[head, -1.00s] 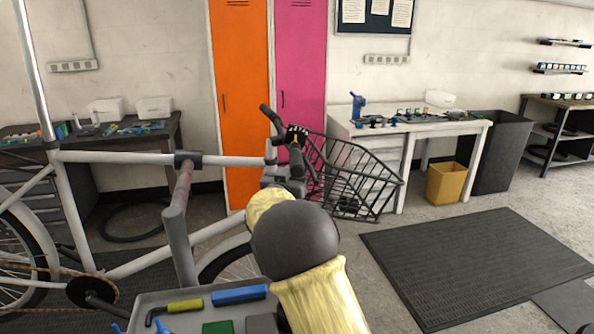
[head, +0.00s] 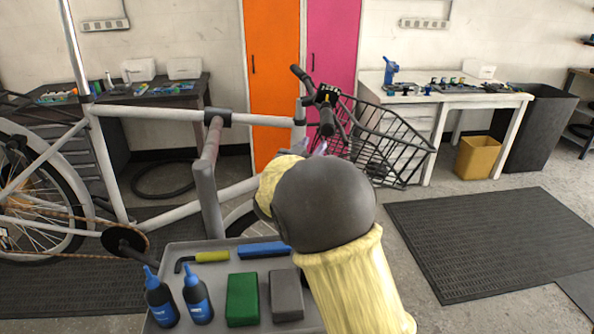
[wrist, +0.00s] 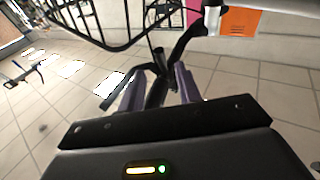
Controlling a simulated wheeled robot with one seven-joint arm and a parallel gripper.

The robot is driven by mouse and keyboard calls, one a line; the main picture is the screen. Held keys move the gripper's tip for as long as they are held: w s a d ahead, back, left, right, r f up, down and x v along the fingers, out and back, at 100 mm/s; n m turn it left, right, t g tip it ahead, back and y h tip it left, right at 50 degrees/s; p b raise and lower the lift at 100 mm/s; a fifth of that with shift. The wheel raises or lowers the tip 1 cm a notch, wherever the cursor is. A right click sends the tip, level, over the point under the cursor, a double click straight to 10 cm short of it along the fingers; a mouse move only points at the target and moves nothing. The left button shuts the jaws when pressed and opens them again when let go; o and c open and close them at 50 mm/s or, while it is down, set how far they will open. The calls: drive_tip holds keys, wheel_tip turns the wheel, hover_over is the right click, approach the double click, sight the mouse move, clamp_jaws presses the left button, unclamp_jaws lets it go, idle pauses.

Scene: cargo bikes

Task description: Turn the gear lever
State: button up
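The white bike's black handlebar (head: 302,77) stands in the middle of the head view, with a small dark unit with yellow marks (head: 327,95), which looks like the gear lever, near the grip (head: 326,120). My gripper (head: 318,148) is mostly hidden behind my arm; only its purplish fingertips show, just below the grip. In the wrist view, the two purple fingers of my gripper (wrist: 159,88) are apart, with dark handlebar parts (wrist: 158,65) visible between and beyond them. I cannot tell whether they touch.
A wire basket (head: 385,150) hangs at the bike's front, close right of my gripper. A grey tray (head: 215,255) with bottles and blocks is below. A white workbench (head: 470,98) and yellow bin (head: 478,157) stand behind. The floor around the dark mat (head: 480,240) is clear.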

drive_tip(key=v, duration=0.9)
drive_tip(key=shift+b, duration=0.4)
drive_tip(key=shift+c, duration=0.2)
